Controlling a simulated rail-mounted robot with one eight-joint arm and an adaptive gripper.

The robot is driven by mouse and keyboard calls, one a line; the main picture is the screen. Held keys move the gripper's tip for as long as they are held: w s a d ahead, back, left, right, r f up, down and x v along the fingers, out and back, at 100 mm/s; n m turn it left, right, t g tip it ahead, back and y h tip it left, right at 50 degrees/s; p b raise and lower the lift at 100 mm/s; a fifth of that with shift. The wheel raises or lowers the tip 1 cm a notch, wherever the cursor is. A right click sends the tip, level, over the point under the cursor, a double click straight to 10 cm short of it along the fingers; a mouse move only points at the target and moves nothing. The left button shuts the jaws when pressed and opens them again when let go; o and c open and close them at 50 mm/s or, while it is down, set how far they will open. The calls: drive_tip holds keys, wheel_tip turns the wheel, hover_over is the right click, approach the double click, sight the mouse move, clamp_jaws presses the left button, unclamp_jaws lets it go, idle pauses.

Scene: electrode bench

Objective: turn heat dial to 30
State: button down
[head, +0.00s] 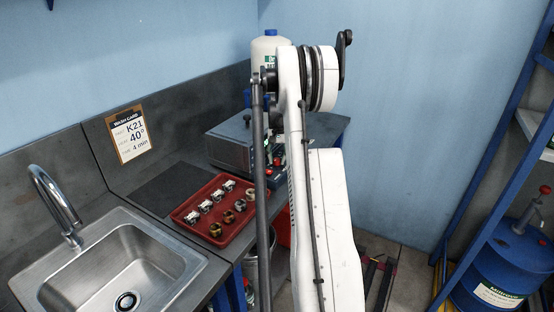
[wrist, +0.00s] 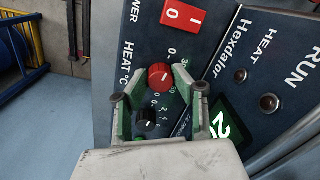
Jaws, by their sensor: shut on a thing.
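The number ring is partly covered by the fingers, and I cannot read the knob's exact setting. A black knob (wrist: 144,120) lies closer to my palm, between the fingers. A green display (wrist: 228,122) is partly hidden; a "2" shows on it. In the head view my arm hides the gripper and most of the panel.
A red power switch (wrist: 183,15) and two dark round buttons share the panel. A wash card (head: 129,134) reads K21, 40°, 4 min.

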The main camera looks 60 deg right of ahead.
sight(277, 160)
drive_tip(key=m+b, duration=0.3)
drive_tip(key=shift+f, duration=0.15)
drive_tip(key=shift+w+m+b, duration=0.1)
drive_tip(key=shift+m+b, duration=1.25)
drive_tip(key=shift+m, duration=0.65)
drive_tip(key=c, duration=1.4)
unclamp_jaws()
drive_tip(key=shift+r, duration=0.25)
drive_tip(key=r, duration=1.2)
drive_tip(key=shift+s, duration=0.25)
drive_tip(key=shift+a, duration=0.1)
